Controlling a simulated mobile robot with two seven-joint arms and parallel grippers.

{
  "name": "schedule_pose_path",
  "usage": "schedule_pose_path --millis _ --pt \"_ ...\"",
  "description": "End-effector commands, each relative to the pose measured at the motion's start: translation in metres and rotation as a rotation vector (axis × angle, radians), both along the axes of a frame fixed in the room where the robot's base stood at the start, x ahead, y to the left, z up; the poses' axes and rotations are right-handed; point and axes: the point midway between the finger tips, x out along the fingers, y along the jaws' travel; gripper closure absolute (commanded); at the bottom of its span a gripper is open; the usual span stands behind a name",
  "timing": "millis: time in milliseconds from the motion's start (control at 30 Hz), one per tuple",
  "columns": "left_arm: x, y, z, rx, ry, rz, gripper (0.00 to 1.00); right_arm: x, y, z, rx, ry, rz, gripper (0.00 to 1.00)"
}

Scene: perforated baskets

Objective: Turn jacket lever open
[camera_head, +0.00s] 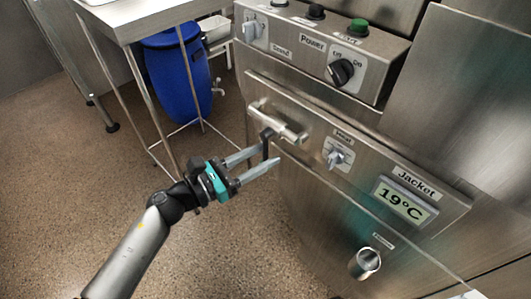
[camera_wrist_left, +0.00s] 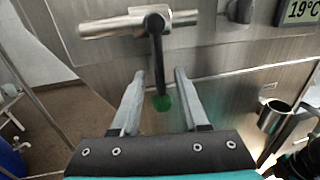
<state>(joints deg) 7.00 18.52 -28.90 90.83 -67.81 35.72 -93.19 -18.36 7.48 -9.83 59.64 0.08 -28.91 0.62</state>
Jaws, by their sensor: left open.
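The jacket lever (camera_head: 266,143) is a black handle on a short metal valve pipe (camera_head: 280,122) on the front of the steel machine. In the left wrist view the lever (camera_wrist_left: 156,55) hangs down from the pipe (camera_wrist_left: 112,25) and ends in a green tip (camera_wrist_left: 163,103). My left gripper (camera_head: 269,154) is open, with its two grey fingers on either side of the lever. In the left wrist view the fingers (camera_wrist_left: 160,72) stand apart from it, with a gap on both sides. The lever's green tip is hidden in the head view.
A "Jacket" display (camera_head: 404,199) reads 19°C, right of a small selector knob (camera_head: 337,156). A Power panel (camera_head: 325,47) with knobs sits above. A metal outlet (camera_head: 366,263) protrudes below. A blue barrel (camera_head: 178,72) stands under a steel table (camera_head: 128,25) at left. Floor at lower left is clear.

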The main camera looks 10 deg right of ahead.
Motion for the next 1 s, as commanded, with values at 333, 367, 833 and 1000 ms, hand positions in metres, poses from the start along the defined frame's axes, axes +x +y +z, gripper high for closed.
schedule_pose_path --millis 333,367,833,1000 --pt "0.0053 -0.0113 -0.0002 0.001 0.0 -0.001 0.55 0.0028 0.0018 0.0025 0.002 -0.006 0.001 0.5" --pt "0.0053 -0.0113 -0.0002 0.001 0.0 -0.001 0.55 0.0028 0.0018 0.0025 0.002 -0.005 0.001 0.5" --pt "0.0052 -0.0107 -0.0002 0.001 0.0 -0.001 1.0 0.0008 0.0014 0.0016 0.002 -0.001 -0.001 0.5" --pt "0.0051 -0.0106 -0.0003 0.001 0.0 -0.001 1.0 0.0003 0.0016 0.0014 0.002 0.0 -0.001 0.5"
